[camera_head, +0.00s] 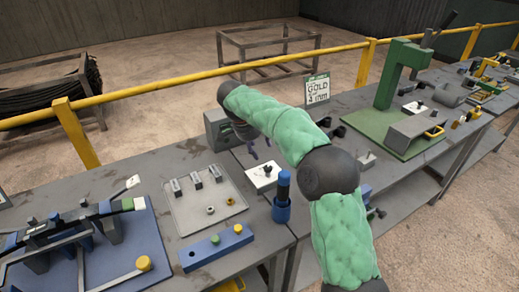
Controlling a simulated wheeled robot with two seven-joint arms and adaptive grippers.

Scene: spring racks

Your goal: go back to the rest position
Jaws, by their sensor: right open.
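My right arm comes in from the lower right in green padded sleeves and bends over the workbench (130,172). Its dark wrist is at the far side of the bench. My right gripper (252,152) hangs below the wrist, small and partly hidden by the forearm. Its fingers are open, and I see nothing held between them. A white block with a black knob (262,177) sits on the bench just in front of it. My left gripper is not in view.
A grey plate (190,212) with small parts, a blue bar with knobs (216,248) and a blue cylinder (282,198) stand near the arm. A fixture lies on a blue mat (140,250) at left. A green press (392,80) stands right. A yellow rail (200,80) runs behind.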

